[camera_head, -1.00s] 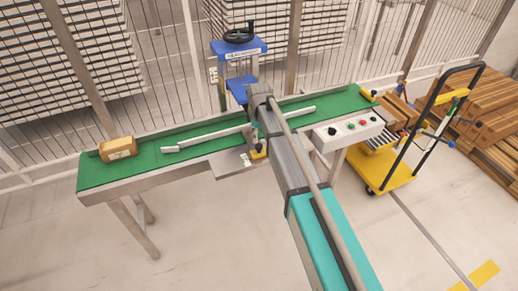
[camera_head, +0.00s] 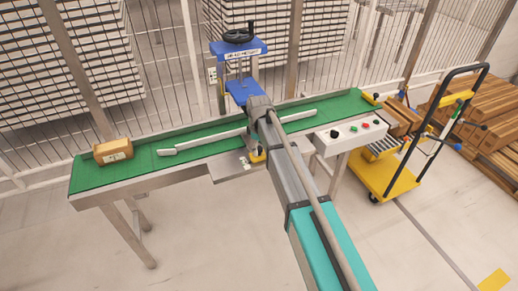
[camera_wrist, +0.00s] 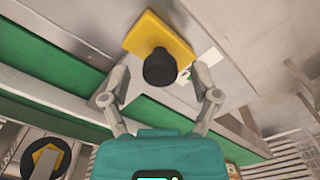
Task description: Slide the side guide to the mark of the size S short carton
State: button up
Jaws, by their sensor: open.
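The side guide (camera_head: 210,140) is a long pale rail lying lengthwise over the green belt (camera_head: 130,172). My arm covers its middle. Its yellow block (camera_head: 257,156) sits at the near belt edge by a metal side plate (camera_head: 232,166). In the wrist view the yellow block (camera_wrist: 172,36) carries a black knob (camera_wrist: 159,70). My gripper (camera_wrist: 160,84) is open, with one finger on each side of the knob. I cannot tell whether they touch it. A small white label with green (camera_wrist: 208,62) shows beside the block, partly behind a finger; its print is unreadable.
A brown carton (camera_head: 113,150) sits on the belt's left end. A blue stand with a black handwheel (camera_head: 238,36) rises behind the belt. A control box (camera_head: 349,132) is on the near side, right of my arm. A yellow cart (camera_head: 385,178) stands at the right.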

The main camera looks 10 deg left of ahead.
grip_shut()
jog(key=shift+w+a, duration=0.7)
jog(key=shift+w, duration=0.3)
grip_release()
jog(key=shift+s+d, duration=0.1)
